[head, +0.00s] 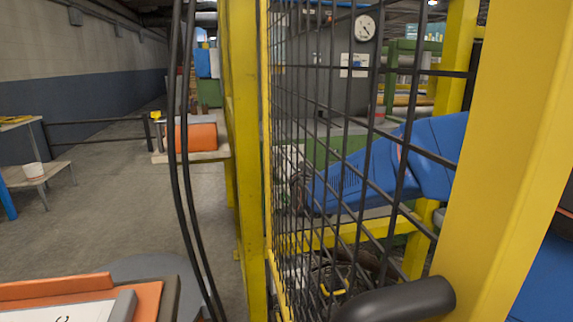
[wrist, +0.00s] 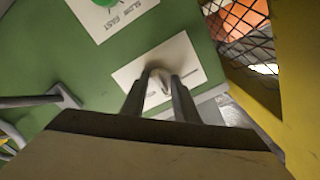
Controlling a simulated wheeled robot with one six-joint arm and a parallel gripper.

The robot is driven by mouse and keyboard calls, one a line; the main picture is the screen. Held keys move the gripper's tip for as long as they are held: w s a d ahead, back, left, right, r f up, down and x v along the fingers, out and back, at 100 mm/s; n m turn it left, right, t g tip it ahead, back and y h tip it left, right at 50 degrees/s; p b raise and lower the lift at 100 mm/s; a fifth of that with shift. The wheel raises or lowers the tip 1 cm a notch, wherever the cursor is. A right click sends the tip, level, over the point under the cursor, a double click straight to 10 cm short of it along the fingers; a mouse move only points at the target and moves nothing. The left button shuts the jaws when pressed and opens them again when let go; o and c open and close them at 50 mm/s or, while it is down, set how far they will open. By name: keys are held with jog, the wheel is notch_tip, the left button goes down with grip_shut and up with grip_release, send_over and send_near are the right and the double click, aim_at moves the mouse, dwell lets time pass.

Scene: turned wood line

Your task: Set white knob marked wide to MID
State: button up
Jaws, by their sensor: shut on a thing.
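In the wrist view a white knob (wrist: 158,84) sits on a white label plate (wrist: 127,76) fixed to a green panel (wrist: 60,55). My gripper (wrist: 161,88) has one finger on each side of the knob and is shut on it. The fingers hide part of the knob and plate. The plate's small lettering is too blurred to read, and I cannot tell which mark the knob points to. In the head view the knob and my gripper cannot be made out behind the black mesh (head: 340,130).
A grey bar handle (wrist: 40,101) stands at left. A yellow post (wrist: 297,90) and mesh are at right. In the head view, yellow posts (head: 243,150) frame the mesh; open floor (head: 105,205) lies left.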

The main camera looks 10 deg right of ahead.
jog(key=o, duration=1.1)
jog(key=shift+c, duration=0.2)
jog(key=s, duration=1.7)
jog(key=shift+s, duration=0.25)
jog(key=shift+f, duration=0.1)
jog(key=s+d+f+n+g, duration=0.3)
jog(key=s+f+g, duration=0.3)
jog(key=s, duration=0.7)
jog(key=s+d+f+n+g, duration=0.4)
jog(key=s+f+g, duration=0.3)
jog(key=s+f, duration=0.3)
jog(key=s, duration=0.3)
jog(key=shift+d+n, duration=0.25)
jog(key=shift+n, duration=0.15)
